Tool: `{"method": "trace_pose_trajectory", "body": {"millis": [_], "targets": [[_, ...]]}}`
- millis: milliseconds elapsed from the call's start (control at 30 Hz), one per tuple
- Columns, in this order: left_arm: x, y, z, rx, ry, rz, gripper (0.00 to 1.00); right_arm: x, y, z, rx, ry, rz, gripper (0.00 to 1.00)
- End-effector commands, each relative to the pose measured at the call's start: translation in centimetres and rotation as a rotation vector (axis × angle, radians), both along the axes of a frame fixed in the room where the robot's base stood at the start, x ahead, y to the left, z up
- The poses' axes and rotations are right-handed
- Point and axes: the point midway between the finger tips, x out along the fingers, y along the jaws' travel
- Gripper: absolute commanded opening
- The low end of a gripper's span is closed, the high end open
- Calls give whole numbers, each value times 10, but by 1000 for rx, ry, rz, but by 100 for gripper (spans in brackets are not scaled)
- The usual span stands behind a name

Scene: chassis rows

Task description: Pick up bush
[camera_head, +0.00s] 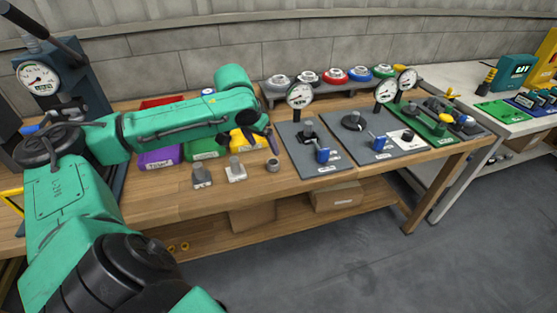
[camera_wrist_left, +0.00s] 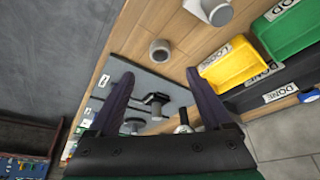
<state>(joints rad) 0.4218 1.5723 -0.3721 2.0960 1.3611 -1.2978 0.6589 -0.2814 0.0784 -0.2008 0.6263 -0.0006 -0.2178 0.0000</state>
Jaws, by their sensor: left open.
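The bush (camera_head: 272,164) is a small grey ring standing on the wooden bench, left of the nearest grey fixture plate. It also shows in the left wrist view (camera_wrist_left: 160,50), with its dark round hole facing up. My left gripper (camera_head: 271,142) is above and just behind the bush in the head view. Its two dark fingers (camera_wrist_left: 158,78) are spread apart with nothing held between them. The bush lies beyond the fingertips, apart from them. My right gripper is in neither view.
Two grey blocks with upright posts (camera_head: 202,174) (camera_head: 236,170) stand left of the bush. Purple, green and yellow bins (camera_head: 248,141) stand behind. Grey fixture plates (camera_head: 320,165) with gauges (camera_head: 299,95) are to the right. The bench front edge is close to the bush.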

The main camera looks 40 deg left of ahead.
Motion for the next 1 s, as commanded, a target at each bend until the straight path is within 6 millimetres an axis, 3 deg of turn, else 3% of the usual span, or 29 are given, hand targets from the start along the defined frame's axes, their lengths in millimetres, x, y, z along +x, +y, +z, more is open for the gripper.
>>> {"method": "trace_pose_trajectory", "body": {"millis": [100, 200, 533, 767, 800, 1000], "targets": [[13, 0, -30, -6, 1, 0, 83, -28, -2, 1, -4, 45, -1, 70], [20, 1, -47, -4, 0, -1, 83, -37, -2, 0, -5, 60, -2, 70], [44, 4, -94, -2, 0, -1, 83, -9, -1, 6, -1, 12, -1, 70], [47, 5, -101, 2, -1, -2, 83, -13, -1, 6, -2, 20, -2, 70], [46, 5, -101, 1, -1, -3, 79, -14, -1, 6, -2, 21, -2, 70], [46, 5, -101, 1, -1, -3, 3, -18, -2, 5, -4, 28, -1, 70]]}}
